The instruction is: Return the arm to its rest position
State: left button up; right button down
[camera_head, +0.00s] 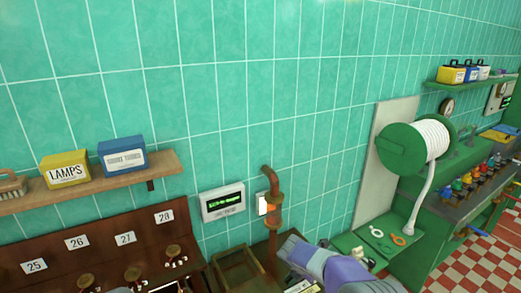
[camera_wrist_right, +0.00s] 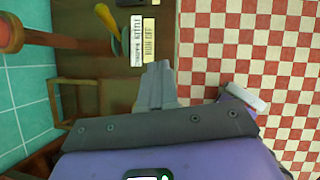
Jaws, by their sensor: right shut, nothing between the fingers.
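My right arm, purple and grey, comes in at the bottom of the head view. Its gripper (camera_wrist_right: 157,75) shows in the right wrist view with the grey fingers together and nothing between them. It is above a dark wooden surface, near the boundary with the checkered floor. My left arm and gripper are not in view.
A copper pipe (camera_head: 273,205) rises close left of my right arm. A wooden shelf (camera_head: 100,183) with boxes, a numbered dark rack (camera_head: 95,250) and a green hose reel (camera_head: 400,140) line the tiled wall. Checkered floor (camera_wrist_right: 245,60) lies open to the right.

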jog(key=s+a+f+m+g+y+b, duration=0.1)
jog(key=s+a+f+m+y+b, duration=0.25)
jog(key=f, duration=0.55)
jog(key=s+f+m+g+y+b, duration=0.15)
jog(key=s+f+m, duration=0.25)
jog(key=s+f, duration=0.4)
jog(key=s+a+f+m+g+y+b, duration=0.1)
jog(key=s+f+m+b, duration=0.3)
jog(key=f, duration=0.5)
pick_arm(q)
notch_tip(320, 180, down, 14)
jog(key=b, duration=0.5)
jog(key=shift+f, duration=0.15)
pick_arm(e)
jog(key=s+f+m+y, duration=0.1)
jog(key=s+f+m, duration=0.5)
jog(key=s+m, duration=0.2)
jog(key=s+a+f+m+y, duration=0.1)
jog(key=s+f+m, duration=0.4)
jog(key=s+m, duration=0.4)
jog(key=shift+s+a+f, duration=0.3)
jog(key=shift+s+f, duration=0.05)
jog(key=shift+s, duration=0.05)
